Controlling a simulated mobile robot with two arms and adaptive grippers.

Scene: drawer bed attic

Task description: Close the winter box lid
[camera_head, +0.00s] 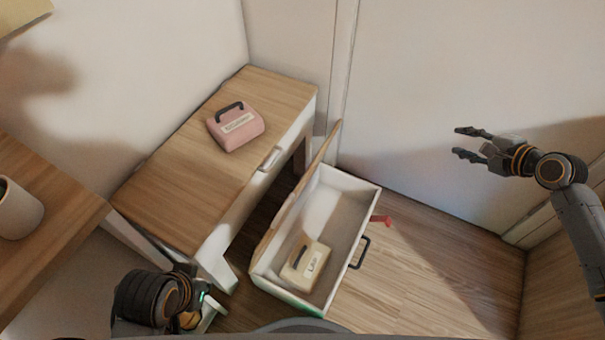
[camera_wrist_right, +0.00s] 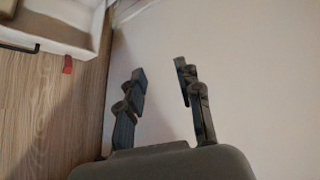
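The winter box, an open white box (camera_head: 352,192) with a dark front handle, stands on the floor in the head view. Its wooden lid (camera_head: 296,193) stands raised and tilted along the box's left side. Inside lies a cream case (camera_head: 305,264) with a dark handle and a label, which I cannot read for sure. My right gripper (camera_head: 462,142) is open and empty in the air, right of the box and apart from it. In the right wrist view its fingers (camera_wrist_right: 160,72) are spread. My left gripper (camera_head: 190,292) is low at the left; its fingertips are unclear.
A wooden-topped white bench (camera_head: 170,182) stands left of the box, with a pink labelled case (camera_head: 237,127) on it. A red tab (camera_head: 381,220) sticks out beside the box. A table (camera_head: 60,222) with a white cup (camera_head: 18,212) is at the left.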

